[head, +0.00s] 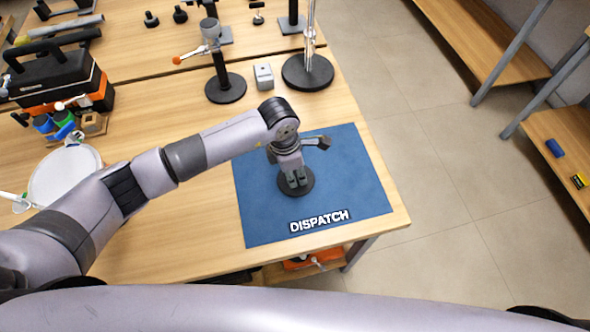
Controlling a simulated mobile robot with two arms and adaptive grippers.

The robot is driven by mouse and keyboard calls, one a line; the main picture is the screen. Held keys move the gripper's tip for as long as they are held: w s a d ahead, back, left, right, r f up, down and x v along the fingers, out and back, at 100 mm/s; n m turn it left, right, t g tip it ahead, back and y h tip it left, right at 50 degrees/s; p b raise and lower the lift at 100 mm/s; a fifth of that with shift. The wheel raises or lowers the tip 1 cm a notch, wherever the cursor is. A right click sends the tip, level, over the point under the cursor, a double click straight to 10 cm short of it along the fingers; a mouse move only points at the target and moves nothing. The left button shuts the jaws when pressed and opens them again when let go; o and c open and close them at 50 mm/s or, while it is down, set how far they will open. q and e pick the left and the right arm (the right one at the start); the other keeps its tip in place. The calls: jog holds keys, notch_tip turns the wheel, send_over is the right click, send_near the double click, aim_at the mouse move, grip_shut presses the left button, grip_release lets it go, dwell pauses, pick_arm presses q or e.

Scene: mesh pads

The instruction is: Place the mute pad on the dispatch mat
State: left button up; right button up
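The blue dispatch mat (356,190) lies on the wooden table near its front right corner, with the white word DISPATCH along its front edge. A dark round pad (308,187), which looks like the mute pad, is over the middle of the mat. Whether it rests on the mat or is held just above it is not clear. My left gripper (295,181) points down directly over the pad, with its fingertips at the pad's middle. The gripper hides part of the pad, and its grip is not clear. My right gripper is not in view.
Behind the mat stand a small pale block (263,76) and dark round-based stands (226,88). At left are a white round plate (66,178), a black and orange tool case (55,78) and colored cups. The table's right edge is close to the mat.

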pick_arm(q)
jog(key=shift+o, duration=0.2)
jog(key=shift+r, duration=0.1)
jog(key=shift+r+p, duration=0.2)
jog(key=shift+p, duration=0.1)
notch_tip(320, 180, up, 12)
jog(key=a+b, duration=0.1)
jog(key=b, duration=0.1)
jog(key=shift+s+a+f, duration=0.15)
jog(key=shift+s+a, duration=0.15)
jog(key=shift+a, duration=0.05)
